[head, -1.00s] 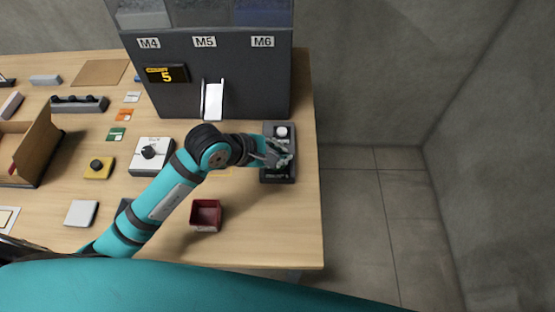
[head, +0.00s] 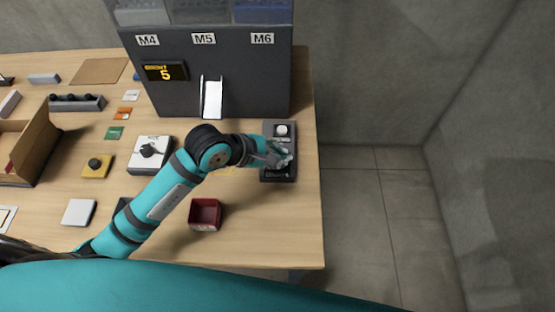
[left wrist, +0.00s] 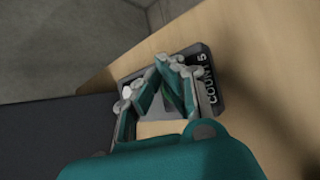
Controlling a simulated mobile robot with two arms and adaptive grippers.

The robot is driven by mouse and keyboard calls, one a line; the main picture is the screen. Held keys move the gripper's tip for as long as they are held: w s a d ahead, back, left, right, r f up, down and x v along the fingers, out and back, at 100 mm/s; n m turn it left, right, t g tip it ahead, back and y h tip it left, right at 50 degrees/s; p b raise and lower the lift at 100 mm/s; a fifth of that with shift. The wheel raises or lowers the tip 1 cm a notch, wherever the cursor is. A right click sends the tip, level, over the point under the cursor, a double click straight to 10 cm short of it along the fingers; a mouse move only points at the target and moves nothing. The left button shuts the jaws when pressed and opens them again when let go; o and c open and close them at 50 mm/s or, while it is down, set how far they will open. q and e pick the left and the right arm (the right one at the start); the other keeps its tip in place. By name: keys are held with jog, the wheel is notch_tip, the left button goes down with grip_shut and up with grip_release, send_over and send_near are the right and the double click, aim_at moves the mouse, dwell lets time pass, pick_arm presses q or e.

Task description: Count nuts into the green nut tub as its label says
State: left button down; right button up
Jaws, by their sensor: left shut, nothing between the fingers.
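The dark feeder (head: 190,92) stands at the back with labels M4, M5 and M6, a white chute (head: 211,98) and a display (head: 166,72) showing 5. A dark control box (head: 270,130) with a white round button lies right of the chute. In the left wrist view its label (left wrist: 205,73) reads COUNT 5. My left gripper (head: 283,154) is shut and empty over the middle of this box; I cannot tell whether it touches. I make out no green nut tub. My right gripper is not in view.
A red open tub (head: 205,214) stands near the front, right of my left forearm. The table's right edge is just past the control box.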

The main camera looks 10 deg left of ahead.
pick_arm(q)
jog(key=shift+f+b, duration=0.5)
dwell(0.7)
jog(key=shift+r, duration=0.15)
jog(key=shift+r+p, duration=0.6)
jog(key=shift+r, duration=0.2)
jog(key=shift+r+p, duration=1.7)
jog(key=shift+r, duration=0.85)
jog(key=shift+s+f, duration=0.1)
jog(key=shift+f, duration=0.05)
